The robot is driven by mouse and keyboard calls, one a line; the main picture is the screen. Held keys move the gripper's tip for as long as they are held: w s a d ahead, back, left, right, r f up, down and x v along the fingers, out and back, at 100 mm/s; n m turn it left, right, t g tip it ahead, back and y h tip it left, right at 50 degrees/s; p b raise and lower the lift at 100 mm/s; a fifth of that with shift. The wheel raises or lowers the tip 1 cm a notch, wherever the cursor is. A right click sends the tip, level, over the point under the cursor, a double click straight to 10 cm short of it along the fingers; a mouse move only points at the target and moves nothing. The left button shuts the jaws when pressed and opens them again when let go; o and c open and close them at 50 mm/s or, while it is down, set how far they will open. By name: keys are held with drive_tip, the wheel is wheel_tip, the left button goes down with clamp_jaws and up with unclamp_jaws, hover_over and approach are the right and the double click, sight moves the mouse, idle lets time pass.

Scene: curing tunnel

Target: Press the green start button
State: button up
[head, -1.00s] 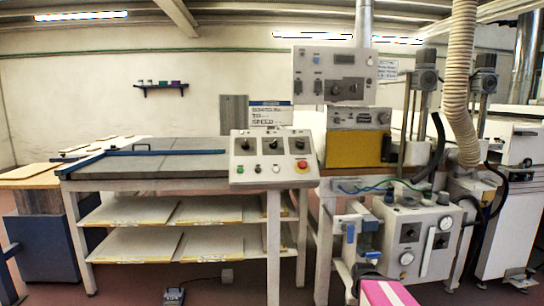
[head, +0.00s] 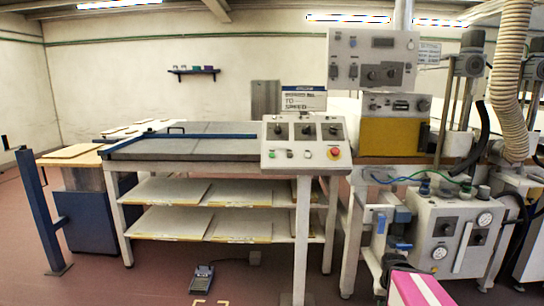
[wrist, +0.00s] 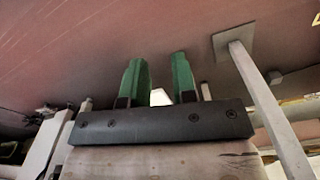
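A sloped light-grey control panel (head: 319,131) stands at the right end of the grey-topped table in the head view. It has a row of black knobs on top and small round buttons below. The small button at its lower left looks green (head: 272,154), though it is tiny at this size. A red mushroom button (head: 333,153) on a yellow base sits at the lower right. My gripper (wrist: 160,78) shows in the wrist view with two green fingers apart and nothing held. The gripper is not visible in the head view, and the panel is not recognisable in the wrist view.
A grey-topped table (head: 190,148) with loaded shelves stands left of the panel. A foot pedal (head: 202,279) lies on the floor. A blue post (head: 40,212) stands at left. Foreground floor is open.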

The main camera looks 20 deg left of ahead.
clamp_jaws()
idle(1.4)
